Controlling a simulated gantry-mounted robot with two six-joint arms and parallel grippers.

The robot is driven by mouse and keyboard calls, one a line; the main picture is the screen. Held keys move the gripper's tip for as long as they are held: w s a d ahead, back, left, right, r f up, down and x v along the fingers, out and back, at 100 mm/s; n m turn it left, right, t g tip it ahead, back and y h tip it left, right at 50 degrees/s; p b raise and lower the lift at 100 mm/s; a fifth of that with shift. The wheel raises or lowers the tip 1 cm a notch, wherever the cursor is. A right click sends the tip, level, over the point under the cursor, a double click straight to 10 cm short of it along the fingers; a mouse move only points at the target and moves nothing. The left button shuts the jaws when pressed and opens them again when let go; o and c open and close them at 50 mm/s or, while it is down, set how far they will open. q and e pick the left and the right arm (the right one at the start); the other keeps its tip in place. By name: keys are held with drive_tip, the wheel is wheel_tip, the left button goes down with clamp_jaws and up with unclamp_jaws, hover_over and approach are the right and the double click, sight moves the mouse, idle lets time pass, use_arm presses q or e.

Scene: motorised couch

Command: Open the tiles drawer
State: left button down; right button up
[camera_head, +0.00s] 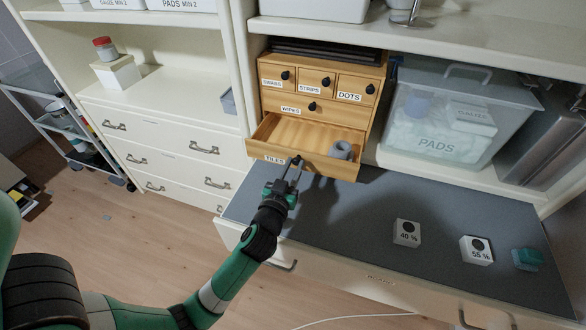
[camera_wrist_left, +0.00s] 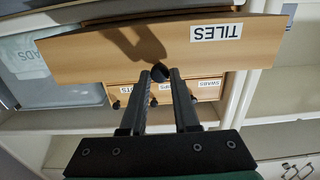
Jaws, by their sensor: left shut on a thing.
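The tiles drawer (camera_head: 300,142) is the bottom drawer of a small wooden chest (camera_head: 325,73) on the shelf. It is pulled out, and its bare wooden inside shows, with a grey cylindrical thing (camera_head: 341,150) at its right end. My left gripper (camera_head: 297,163) is at the middle of the drawer front, shut on its dark knob. In the left wrist view the drawer front carries the label TILES, and the dark knob (camera_wrist_left: 158,73) sits between the fingertips. My right gripper is not in view.
Closed drawers labelled SWABS, STRIPS, DOTS and WIPES (camera_head: 298,108) sit above. A clear bin marked PADS (camera_head: 437,140) stands to the right. Boxes marked 40 % (camera_head: 407,233) and 55 % (camera_head: 476,250) and a teal thing (camera_head: 526,259) rest on the grey worktop (camera_head: 345,235).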

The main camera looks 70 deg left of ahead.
use_arm(q)
drive_tip(key=shift+s+d, duration=0.1)
idle(0.3)
drive_tip(key=c, duration=0.7)
unclamp_jaws()
drive_tip(key=v, duration=1.1)
drive_tip(key=shift+s+d, duration=0.15)
drive_tip(key=shift+s, duration=0.05)
